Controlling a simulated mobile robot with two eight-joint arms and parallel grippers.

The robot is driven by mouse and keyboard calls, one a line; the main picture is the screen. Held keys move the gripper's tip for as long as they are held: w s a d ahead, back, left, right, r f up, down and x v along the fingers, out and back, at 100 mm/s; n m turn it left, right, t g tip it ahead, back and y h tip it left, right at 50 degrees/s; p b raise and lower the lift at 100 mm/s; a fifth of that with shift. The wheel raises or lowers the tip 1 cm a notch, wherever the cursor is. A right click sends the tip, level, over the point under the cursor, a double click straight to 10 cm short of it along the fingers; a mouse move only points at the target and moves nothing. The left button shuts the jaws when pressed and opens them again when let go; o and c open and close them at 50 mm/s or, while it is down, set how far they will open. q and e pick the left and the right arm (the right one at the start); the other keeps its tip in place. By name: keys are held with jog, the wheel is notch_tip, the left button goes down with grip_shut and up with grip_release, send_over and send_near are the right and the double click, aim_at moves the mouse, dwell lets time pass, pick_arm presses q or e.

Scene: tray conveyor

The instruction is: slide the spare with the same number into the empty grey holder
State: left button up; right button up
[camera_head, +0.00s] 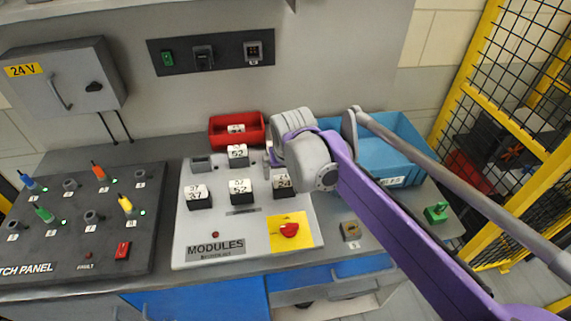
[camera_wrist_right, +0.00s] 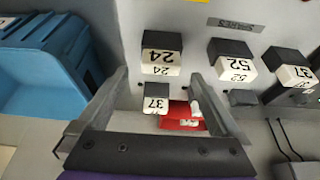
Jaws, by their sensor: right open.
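The empty grey holder (camera_head: 201,164) is at the back left of the module panel; it also shows in the right wrist view (camera_wrist_right: 241,97). Beside it stands a back module reading 52 (camera_head: 238,155). A back module reading 37 (camera_wrist_right: 156,104) stands farther right. The front spares are 37 (camera_head: 199,197), 52 (camera_head: 240,190) and 24 (camera_head: 283,186). In the right wrist view, spare 24 (camera_wrist_right: 161,56) lies ahead of my open, empty right gripper (camera_wrist_right: 149,76). In the head view, its hand hides its fingers and part of the back row. My left gripper is not seen.
A blue bin (camera_head: 402,150) stands to the right. A yellow plate with a red switch (camera_head: 289,230) is at the panel's front. The patch panel (camera_head: 135,250) is left.

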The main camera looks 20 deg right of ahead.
aim_at(284, 177)
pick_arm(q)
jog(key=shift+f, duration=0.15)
pick_arm(e)
jog(key=shift+x, duration=2.3)
jog(key=shift+w, duration=0.1)
jog(key=c, duration=1.4)
jog(key=shift+r, duration=0.1)
jog(key=shift+r, duration=0.1)
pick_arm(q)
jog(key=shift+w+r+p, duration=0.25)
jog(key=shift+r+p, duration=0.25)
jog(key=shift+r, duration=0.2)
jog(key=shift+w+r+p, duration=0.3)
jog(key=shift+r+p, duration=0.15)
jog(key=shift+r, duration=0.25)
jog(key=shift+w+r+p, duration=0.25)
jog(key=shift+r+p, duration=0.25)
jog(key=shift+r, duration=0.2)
pick_arm(e)
jog(key=shift+r, duration=2.45)
